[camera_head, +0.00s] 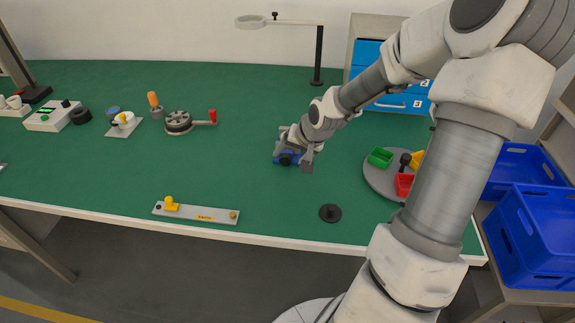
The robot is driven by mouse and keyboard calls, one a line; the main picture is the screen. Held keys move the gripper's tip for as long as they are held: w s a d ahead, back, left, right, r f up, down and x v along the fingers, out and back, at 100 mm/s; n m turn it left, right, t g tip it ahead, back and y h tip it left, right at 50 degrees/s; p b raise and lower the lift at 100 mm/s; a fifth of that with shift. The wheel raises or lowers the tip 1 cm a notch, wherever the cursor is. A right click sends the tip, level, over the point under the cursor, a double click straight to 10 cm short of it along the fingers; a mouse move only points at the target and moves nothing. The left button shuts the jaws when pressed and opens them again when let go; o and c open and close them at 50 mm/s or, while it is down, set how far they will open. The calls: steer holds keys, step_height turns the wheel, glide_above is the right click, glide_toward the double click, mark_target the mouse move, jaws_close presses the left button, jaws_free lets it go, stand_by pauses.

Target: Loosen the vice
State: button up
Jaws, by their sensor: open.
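The vice (288,158) is a small blue body with a dark round part at its front, on the green bench near the middle of the picture. My gripper (296,150) is right at the vice, with its fingers over and beside it. The jaws are open. One grey finger shows to the right of the vice, pointing down. My wrist hides much of the vice's upper and rear side. I cannot tell whether a finger touches it. The vice's handle cannot be made out clearly.
A round grey tray (376,184) with coloured bins stands to the right, near my arm. A black disc (330,213) and a grey bar with yellow knob (197,212) lie near the front edge. A crank wheel (179,122) stands left. A lamp post (319,58) rises behind.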

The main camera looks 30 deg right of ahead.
mark_target(287, 160)
steer(key=shift+b+x, duration=0.5)
steer(key=shift+x, duration=1.05)
jaws_close()
